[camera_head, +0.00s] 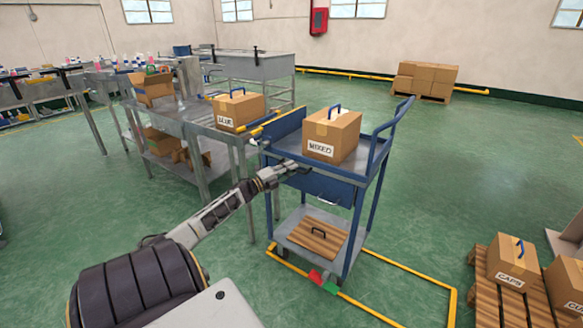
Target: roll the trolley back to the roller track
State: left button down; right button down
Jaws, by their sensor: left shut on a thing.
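The blue trolley (345,187) stands right of centre, close beside the end of a grey metal bench. A carton marked MIXED (333,135), with a blue handle on top, sits on its upper deck. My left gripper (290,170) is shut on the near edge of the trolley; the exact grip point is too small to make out. My right gripper is out of view. I cannot tell for sure which surface is the roller track.
The grey bench (192,126) carries a carton marked BLUE (238,110) and an open carton (153,90). Yellow floor lines (412,268) and red and green pieces (322,280) lie by the trolley. A pallet (505,290) holds cartons at lower right.

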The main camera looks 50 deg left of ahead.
pick_arm(q)
jog(key=shift+a, duration=0.25)
jog(key=c, duration=1.5)
grip_release()
jog(key=shift+s+a, duration=0.1)
jog(key=shift+s+f, duration=0.1)
jog(key=shift+v, duration=5.85)
